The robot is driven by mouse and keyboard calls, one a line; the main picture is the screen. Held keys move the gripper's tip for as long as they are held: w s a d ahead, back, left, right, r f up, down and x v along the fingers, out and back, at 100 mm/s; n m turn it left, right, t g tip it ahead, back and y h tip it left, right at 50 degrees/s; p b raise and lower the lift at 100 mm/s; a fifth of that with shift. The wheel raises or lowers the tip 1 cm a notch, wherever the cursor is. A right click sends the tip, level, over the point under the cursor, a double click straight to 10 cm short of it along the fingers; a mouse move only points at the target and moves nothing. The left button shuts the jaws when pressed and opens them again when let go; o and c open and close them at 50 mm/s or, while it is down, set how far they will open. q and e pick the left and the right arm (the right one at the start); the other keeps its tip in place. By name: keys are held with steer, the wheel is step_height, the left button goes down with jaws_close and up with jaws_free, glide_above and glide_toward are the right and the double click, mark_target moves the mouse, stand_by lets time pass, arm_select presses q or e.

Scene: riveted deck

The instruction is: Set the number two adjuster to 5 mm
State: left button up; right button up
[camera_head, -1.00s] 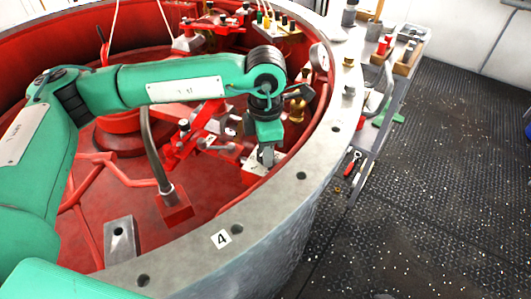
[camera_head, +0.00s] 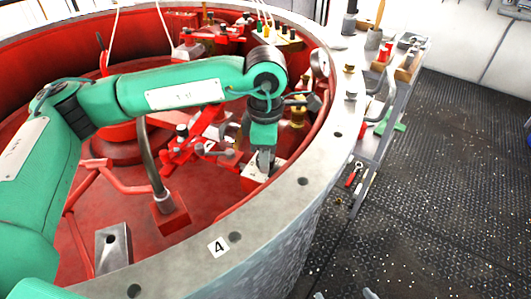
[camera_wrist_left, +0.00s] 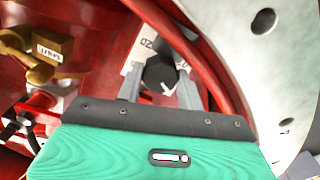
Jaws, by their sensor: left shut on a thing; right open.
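In the left wrist view, the adjuster (camera_wrist_left: 160,74) is a dark knob with a white pointer mark. It stands in front of a white scale plate (camera_wrist_left: 133,68) with partly readable numbers. My left gripper (camera_wrist_left: 168,85) is shut on the knob, one finger on each side. In the head view, my left gripper (camera_head: 265,160) reaches down inside the red ring beside the wall, at the white plate (camera_head: 254,172). The knob is mostly hidden there by the fingers. I cannot read the setting. The right gripper is not clearly in view.
The grey flanged rim (camera_head: 285,200) with bolt holes and a "4" label (camera_head: 218,247) curves close to my left gripper. Red linkages (camera_head: 185,150) and a brass fitting (camera_head: 298,112) stand nearby. A grey cart (camera_head: 385,125) with tools stands outside the ring.

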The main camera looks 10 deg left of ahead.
arm_select(q)
steer(key=o, duration=1)
step_height(320, 180, up, 14)
steer(key=shift+f+p, duration=0.1)
steer(key=shift+p, duration=0.6)
arm_select(e)
steer(key=d+g, duration=0.1)
steer(key=s+d+g+h, duration=0.1)
steer(key=shift+s+d, duration=0.15)
steer(key=shift+d, duration=0.25)
